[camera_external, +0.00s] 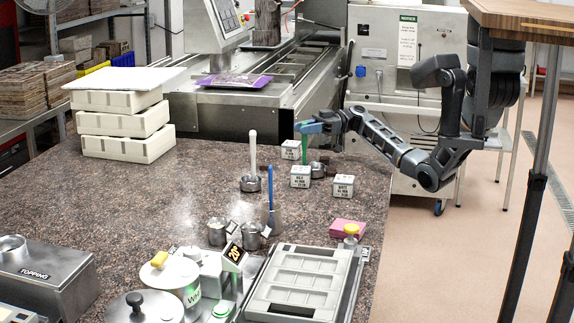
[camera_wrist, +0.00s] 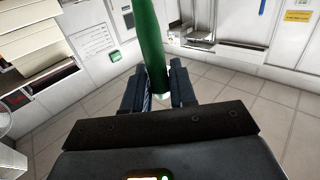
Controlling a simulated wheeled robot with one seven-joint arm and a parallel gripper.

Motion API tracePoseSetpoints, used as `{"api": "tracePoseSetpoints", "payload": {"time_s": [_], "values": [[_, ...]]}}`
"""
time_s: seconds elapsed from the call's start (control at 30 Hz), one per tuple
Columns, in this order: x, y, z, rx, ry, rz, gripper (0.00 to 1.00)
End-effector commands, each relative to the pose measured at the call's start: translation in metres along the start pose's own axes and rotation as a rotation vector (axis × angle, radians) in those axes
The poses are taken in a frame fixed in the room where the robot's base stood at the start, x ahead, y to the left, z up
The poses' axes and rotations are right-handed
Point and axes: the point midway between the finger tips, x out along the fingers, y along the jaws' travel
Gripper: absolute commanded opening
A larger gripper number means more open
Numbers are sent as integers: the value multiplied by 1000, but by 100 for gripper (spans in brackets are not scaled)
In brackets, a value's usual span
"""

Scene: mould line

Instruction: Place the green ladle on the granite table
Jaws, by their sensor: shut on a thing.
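The green ladle's handle (camera_external: 306,143) shows beside my gripper in the external view, above the back right of the granite table (camera_external: 180,205). My gripper (camera_external: 322,124) is shut on the green ladle. In the wrist view the green handle (camera_wrist: 152,45) stands between the two fingers of my gripper (camera_wrist: 158,88). A small metal cup (camera_external: 317,171) is at the lower end of the green handle in the external view. I cannot tell whether that cup is the ladle's bowl or whether it touches the table.
White labelled blocks (camera_external: 300,177) stand close around the cup. A white-handled ladle (camera_external: 252,152) and a blue-handled tool (camera_external: 270,190) stand to the left. Stacked cream moulds (camera_external: 125,125) are at the back left. The table's middle left is clear.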

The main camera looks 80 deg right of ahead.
Motion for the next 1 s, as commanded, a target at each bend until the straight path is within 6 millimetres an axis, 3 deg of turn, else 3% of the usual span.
{"api": "tracePoseSetpoints", "payload": {"time_s": [0.2, 0.23, 0.47, 0.83, 1.0], "values": [[0, 0, 3, -1, 0, 0, 0], [0, 0, 2, -1, 0, 0, 29], [0, 0, 2, 0, 0, 0, 51], [-2, 0, -1, 0, 0, 1, 52], [-30, 1, 3, -2, 0, 2, 52]]}}
